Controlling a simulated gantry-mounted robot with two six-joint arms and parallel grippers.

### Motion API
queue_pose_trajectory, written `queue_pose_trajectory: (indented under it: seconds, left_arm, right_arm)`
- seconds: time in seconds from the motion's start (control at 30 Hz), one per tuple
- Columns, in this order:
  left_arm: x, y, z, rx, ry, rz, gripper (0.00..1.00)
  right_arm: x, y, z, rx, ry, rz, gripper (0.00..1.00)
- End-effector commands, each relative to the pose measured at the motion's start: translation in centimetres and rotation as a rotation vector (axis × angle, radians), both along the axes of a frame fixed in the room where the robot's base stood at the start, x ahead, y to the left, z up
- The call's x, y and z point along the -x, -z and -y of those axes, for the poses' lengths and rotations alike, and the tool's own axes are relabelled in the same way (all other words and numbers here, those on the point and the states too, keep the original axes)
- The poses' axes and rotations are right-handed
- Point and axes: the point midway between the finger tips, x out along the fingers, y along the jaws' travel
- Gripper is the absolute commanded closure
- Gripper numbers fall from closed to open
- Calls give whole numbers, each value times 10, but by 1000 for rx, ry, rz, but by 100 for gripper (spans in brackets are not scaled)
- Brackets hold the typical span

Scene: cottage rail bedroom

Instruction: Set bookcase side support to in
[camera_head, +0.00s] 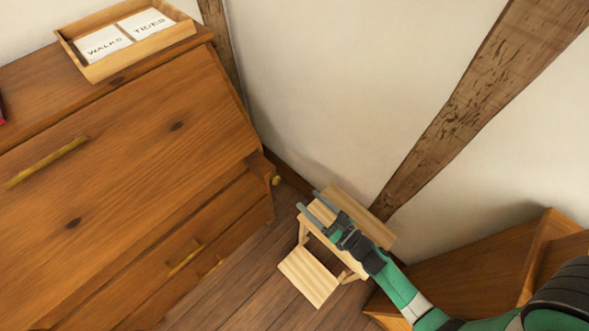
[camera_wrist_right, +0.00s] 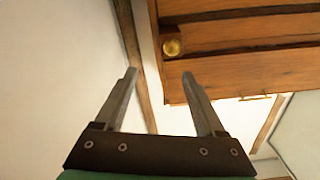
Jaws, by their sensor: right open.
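The wooden bookcase (camera_head: 120,130) fills the left of the head view. Its side support (camera_head: 266,167) is a narrow wooden piece at the right front edge, with a small round brass knob (camera_head: 277,181). How far the support stands out is hard to tell. In the right wrist view the knob (camera_wrist_right: 172,47) shows beyond the fingertips. My right gripper (camera_head: 309,200) is open and empty, to the right of and below the knob in the head view, apart from it. The fingers also show in the right wrist view (camera_wrist_right: 159,75). My left gripper is out of view.
A small wooden step stool (camera_head: 309,277) stands on the floor below my right gripper. A tray (camera_head: 92,72) with two labelled cards sits on the bookcase top. A timber beam (camera_head: 450,115) runs along the wall. Another wooden piece (camera_head: 470,270) stands at the lower right.

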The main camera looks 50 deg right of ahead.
Motion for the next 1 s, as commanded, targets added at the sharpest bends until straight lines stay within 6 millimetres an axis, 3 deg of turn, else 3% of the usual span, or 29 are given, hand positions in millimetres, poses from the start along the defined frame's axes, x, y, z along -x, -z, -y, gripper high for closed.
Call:
queue_pose_trajectory:
  seconds: [0.03,0.27,0.7,1.0]
  left_arm:
    - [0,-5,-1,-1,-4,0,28]
    - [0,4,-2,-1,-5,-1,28]
    - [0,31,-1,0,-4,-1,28]
    - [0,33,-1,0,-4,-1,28]
  right_arm:
    - [1,-2,-8,0,-20,-8,28]
    - [-14,1,-6,5,-22,-2,28]
    - [-102,2,4,7,-21,-3,28]
    - [-116,0,5,6,-19,-5,28]
